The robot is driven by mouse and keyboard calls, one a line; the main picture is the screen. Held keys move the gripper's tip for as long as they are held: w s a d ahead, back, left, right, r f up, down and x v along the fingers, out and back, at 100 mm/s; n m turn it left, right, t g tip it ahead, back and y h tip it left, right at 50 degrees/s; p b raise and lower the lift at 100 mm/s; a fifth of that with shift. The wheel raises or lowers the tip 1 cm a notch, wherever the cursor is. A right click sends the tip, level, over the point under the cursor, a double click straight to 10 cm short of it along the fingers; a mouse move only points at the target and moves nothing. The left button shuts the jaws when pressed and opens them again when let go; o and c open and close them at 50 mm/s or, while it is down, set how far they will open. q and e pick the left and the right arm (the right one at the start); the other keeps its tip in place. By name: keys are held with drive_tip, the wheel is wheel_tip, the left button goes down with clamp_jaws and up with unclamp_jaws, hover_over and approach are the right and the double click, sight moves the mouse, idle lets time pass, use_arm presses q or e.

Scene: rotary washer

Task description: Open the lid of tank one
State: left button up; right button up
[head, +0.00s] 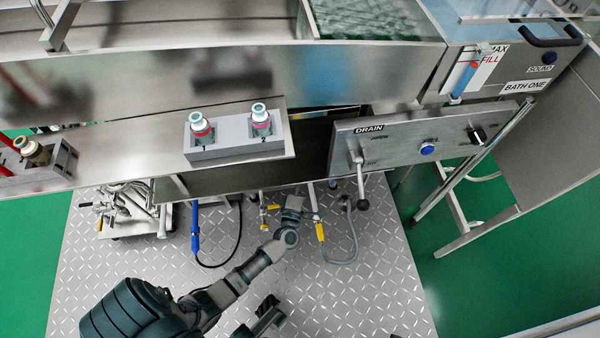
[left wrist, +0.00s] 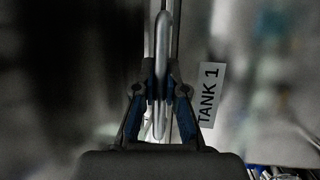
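In the left wrist view, the fingers of my left gripper (left wrist: 162,88) stand close on both sides of a slim metal handle (left wrist: 163,40) and look shut on it. A white label reading TANK 1 (left wrist: 208,93) is just right of the fingers, on a blurred metallic surface. The head view does not show this label or the left gripper at the handle.
A grey button box (head: 237,147) sits on the steel bench edge. A steel panel marked DRAIN (head: 435,138) with a lever is to its right, below BATH ONE. Hoses and yellow-handled valves (head: 320,232) are under the bench. The plate floor (head: 370,295) is clear at lower right.

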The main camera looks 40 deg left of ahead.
use_arm(q)
drive_tip(key=o, duration=0.4)
drive_tip(key=shift+d+f, duration=0.1)
drive_tip(key=shift+f, duration=0.25)
drive_tip(key=shift+o, duration=0.4)
drive_tip(key=shift+w, duration=0.1)
drive_tip(key=shift+r, duration=0.15)
drive_tip(key=shift+s+d, duration=0.1)
drive_tip(key=shift+s, duration=0.3)
drive_tip(key=v, duration=1.1)
